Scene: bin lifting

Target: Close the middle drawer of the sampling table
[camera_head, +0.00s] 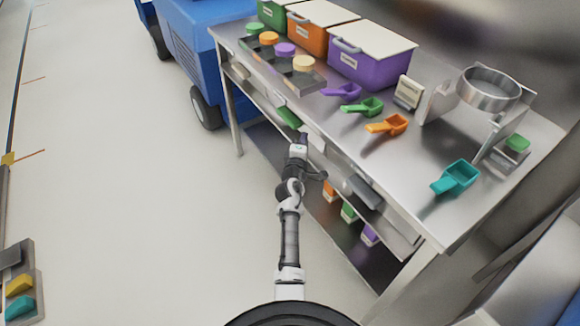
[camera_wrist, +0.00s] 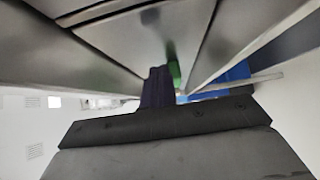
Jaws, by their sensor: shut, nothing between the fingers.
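The sampling table (camera_head: 420,165) is a metal bench with a row of drawers along its near long side. The middle drawer (camera_head: 312,141) shows a light front with a green handle-like piece (camera_head: 288,117) on it. My gripper (camera_head: 302,137) is at this front, just below and right of the green piece. Its fingers are shut and empty. In the wrist view the dark fingers (camera_wrist: 158,88) point at the metal underside and edges of the table, with a green patch (camera_wrist: 174,75) right beside them. How far the drawer stands out, and whether I touch it, I cannot tell.
The right drawer has a grey handle (camera_head: 364,191); another drawer front (camera_head: 240,71) is at the left. Green, orange and purple bins (camera_head: 368,68), scoops (camera_head: 457,178) and a sieve (camera_head: 488,90) stand on top. A blue cart (camera_head: 190,45) is behind.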

